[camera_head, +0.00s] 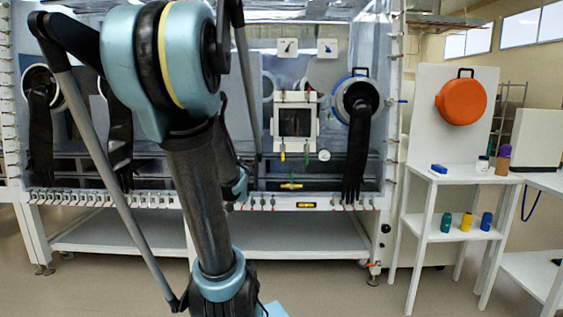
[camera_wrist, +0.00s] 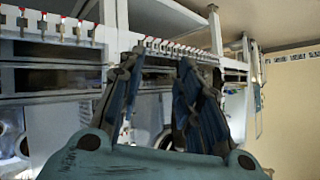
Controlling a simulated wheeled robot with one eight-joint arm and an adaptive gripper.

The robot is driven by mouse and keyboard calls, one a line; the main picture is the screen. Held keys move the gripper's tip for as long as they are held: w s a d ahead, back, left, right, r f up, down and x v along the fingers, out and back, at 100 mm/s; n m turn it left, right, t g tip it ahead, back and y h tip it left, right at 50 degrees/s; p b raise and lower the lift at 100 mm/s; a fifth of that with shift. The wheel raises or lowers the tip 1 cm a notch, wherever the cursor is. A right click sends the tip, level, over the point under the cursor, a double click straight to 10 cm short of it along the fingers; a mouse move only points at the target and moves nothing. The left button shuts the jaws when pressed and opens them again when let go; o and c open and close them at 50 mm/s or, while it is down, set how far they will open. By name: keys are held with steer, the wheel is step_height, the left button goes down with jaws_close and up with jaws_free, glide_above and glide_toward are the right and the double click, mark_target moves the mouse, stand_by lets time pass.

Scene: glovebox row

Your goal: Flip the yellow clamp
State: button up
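A small yellow handle (camera_head: 282,156), which looks like the yellow clamp, hangs at the lower left corner of the square white-framed door (camera_head: 295,122) on the glovebox front. A green handle (camera_head: 306,155) hangs at the door's lower right corner. In the head view my gripper is mostly hidden behind my arm, left of and lower than the yellow handle. In the wrist view my gripper (camera_wrist: 160,72) has its two dark fingers apart, with nothing visible between them. The yellow handle cannot be made out in the wrist view.
A black glove (camera_head: 356,150) hangs right of the door. A yellow-green valve handle (camera_head: 291,186) and a rail of small clamps lie below. A white shelf (camera_head: 465,174) with small bottles stands at right. The floor in front is clear.

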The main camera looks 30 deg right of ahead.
steer(key=w+d+r+m+t+h, duration=0.15)
steer(key=w+d, duration=0.25)
steer(key=d, duration=0.4)
steer(key=m+t+h, duration=0.4)
steer(key=m+h, duration=0.1)
steer(key=h, duration=0.4)
glide_toward(283, 159)
steer(key=x, duration=1.1)
steer(key=shift+w+d, duration=0.15)
steer(key=shift+w, duration=0.15)
jaws_close()
